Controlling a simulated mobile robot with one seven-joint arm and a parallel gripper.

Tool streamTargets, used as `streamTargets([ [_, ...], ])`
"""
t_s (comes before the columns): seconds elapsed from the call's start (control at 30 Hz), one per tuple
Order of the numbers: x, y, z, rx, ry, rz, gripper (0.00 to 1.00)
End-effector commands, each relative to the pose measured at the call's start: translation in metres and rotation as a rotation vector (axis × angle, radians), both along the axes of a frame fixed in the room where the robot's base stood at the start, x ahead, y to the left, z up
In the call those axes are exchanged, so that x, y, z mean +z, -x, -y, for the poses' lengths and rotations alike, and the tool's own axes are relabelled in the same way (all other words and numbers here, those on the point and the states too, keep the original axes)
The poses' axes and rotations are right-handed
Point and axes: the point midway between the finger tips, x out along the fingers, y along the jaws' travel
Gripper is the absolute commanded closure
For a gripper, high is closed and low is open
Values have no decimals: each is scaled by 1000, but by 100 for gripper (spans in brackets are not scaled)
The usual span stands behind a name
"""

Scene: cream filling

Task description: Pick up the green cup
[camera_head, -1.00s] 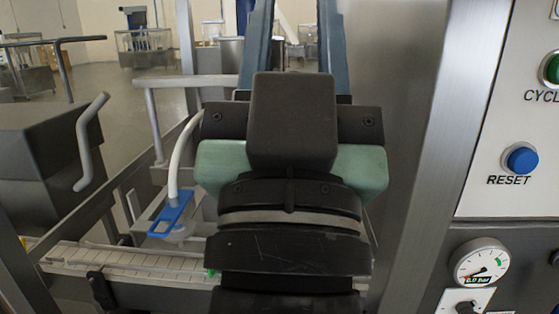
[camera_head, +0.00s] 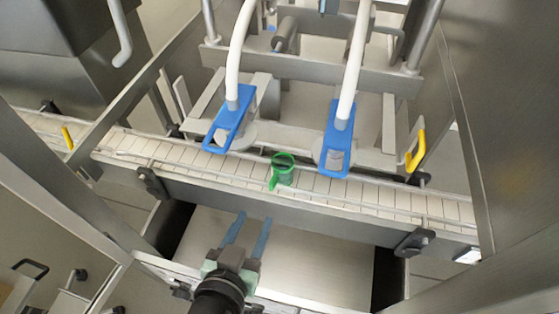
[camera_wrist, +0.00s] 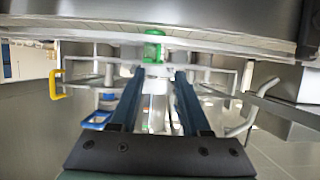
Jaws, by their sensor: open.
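The green cup (camera_head: 283,170) stands on the white slatted conveyor (camera_head: 330,188) in the head view, between the two blue nozzle holders. Its handle points down and to the left in that view. The cup also shows in the wrist view (camera_wrist: 153,47), above the gap between my fingers. My gripper (camera_head: 247,218) has two blue fingers, spread apart and empty. It is on the near side of the conveyor, short of the cup and not touching it. In the wrist view, the gripper (camera_wrist: 153,76) points toward the cup.
A left blue nozzle holder (camera_head: 231,118) and a right one (camera_head: 336,140) hang on white hoses over the conveyor. A metal rail (camera_head: 215,187) runs along its near edge. Yellow handles (camera_head: 416,150) and metal frame posts flank the sides. A flat metal plate (camera_head: 310,250) lies beneath my gripper.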

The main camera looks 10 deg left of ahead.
Motion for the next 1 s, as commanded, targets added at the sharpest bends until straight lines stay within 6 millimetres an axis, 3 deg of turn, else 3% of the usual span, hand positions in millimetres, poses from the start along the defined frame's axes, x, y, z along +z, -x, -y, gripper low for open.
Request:
streamTargets([
  [0.3,-18,-52,0,0,-1,3,53],
  [0.57,-24,-67,0,0,-2,2,53],
  [1.0,-38,-112,1,-1,-2,3,53],
])
